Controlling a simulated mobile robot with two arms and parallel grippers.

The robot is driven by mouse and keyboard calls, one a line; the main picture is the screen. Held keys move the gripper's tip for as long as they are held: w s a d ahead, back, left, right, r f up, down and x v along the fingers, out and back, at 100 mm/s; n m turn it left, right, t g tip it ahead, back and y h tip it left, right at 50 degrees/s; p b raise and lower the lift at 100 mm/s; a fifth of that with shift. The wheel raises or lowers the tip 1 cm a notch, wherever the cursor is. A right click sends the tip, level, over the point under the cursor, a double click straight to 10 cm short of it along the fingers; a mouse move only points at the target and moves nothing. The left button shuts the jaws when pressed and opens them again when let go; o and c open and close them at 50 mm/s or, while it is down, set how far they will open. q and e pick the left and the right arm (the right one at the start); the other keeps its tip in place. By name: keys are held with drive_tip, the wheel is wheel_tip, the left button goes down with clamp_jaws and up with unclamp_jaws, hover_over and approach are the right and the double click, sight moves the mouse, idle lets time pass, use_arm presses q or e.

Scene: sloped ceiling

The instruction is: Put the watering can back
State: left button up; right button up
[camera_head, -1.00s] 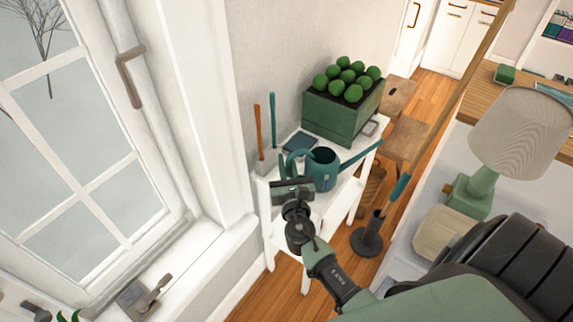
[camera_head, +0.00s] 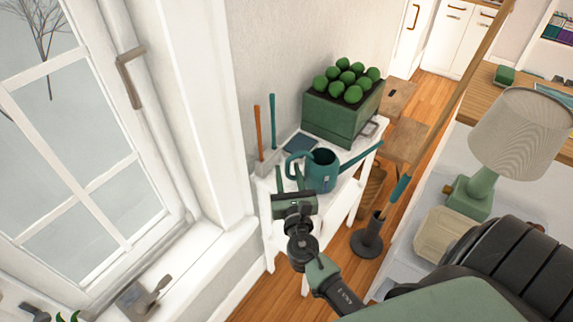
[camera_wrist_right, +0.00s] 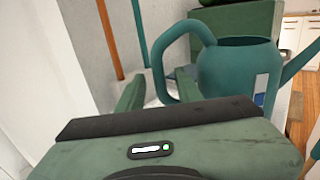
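The teal watering can (camera_head: 322,174) stands upright on the white shelf stand (camera_head: 341,196), its looped handle at the left and its long spout pointing right. In the right wrist view the can (camera_wrist_right: 232,75) is just ahead, its handle curving down behind the space between the fingers. My right gripper (camera_head: 289,177) is open, its two green fingers apart beside the handle. Its fingers also show in the right wrist view (camera_wrist_right: 160,92). I cannot tell whether the fingers touch the handle.
A green crate (camera_head: 336,120) of round green fruit or plants stands behind the can. Orange and teal handled tools (camera_head: 258,133) stand upright at the left. A window ledge (camera_head: 185,270) is at the left, a lamp (camera_head: 520,133) at the right.

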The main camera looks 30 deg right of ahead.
drive_tip(key=b+v, duration=0.1)
drive_tip(key=v, duration=0.7)
drive_tip(key=shift+s, duration=0.15)
